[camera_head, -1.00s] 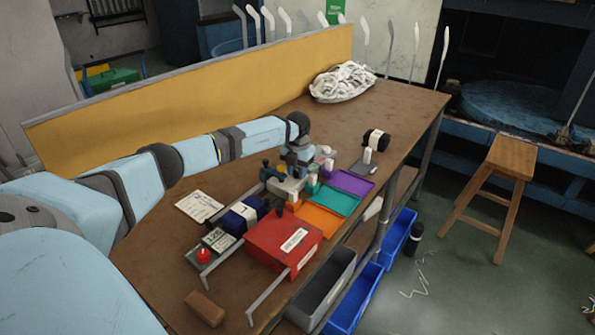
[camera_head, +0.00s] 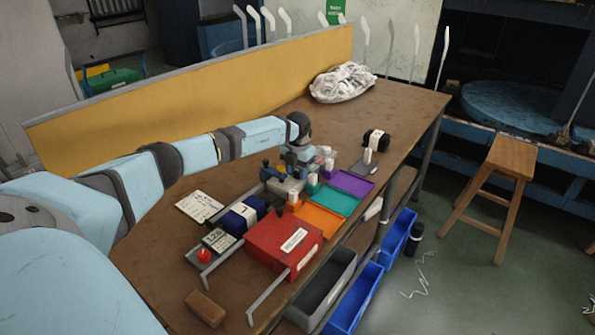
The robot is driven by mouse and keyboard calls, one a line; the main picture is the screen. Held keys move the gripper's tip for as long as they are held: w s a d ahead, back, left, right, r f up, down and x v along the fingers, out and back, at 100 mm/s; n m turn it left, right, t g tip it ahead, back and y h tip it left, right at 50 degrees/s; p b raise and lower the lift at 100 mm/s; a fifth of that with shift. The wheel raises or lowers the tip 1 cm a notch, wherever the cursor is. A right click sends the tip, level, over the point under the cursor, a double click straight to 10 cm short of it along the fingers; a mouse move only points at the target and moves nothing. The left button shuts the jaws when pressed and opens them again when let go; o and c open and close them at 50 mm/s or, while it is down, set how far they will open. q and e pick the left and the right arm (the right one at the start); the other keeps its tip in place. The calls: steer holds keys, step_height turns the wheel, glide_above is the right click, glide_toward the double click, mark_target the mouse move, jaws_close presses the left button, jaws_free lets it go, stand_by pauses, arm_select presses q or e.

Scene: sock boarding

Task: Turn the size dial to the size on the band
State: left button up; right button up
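A dark blue bundle with a white band (camera_head: 243,214) lies on the bench left of a red box (camera_head: 283,243). The mark on its band is too small to read surely. A small unit with a green display (camera_head: 217,239) and a red button (camera_head: 203,255) sits in front of the bundle. My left gripper (camera_head: 285,185) points down over a small grey and blue fixture behind the red box. Its fingers are too small and merged with the fixture to read. I cannot make out the size dial surely; it may be hidden there. My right gripper is not in view.
Orange (camera_head: 319,221), teal (camera_head: 338,200) and purple (camera_head: 351,184) trays line the bench's front edge. A black roll with a white band (camera_head: 376,141) and a white heap (camera_head: 343,82) stand farther back. A paper card (camera_head: 199,206) and brown block (camera_head: 205,308) lie left.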

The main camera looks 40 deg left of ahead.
mark_target(298, 171)
arm_select(q)
step_height(298, 171, up, 14)
steer(key=shift+p, duration=0.3)
stand_by(0.6)
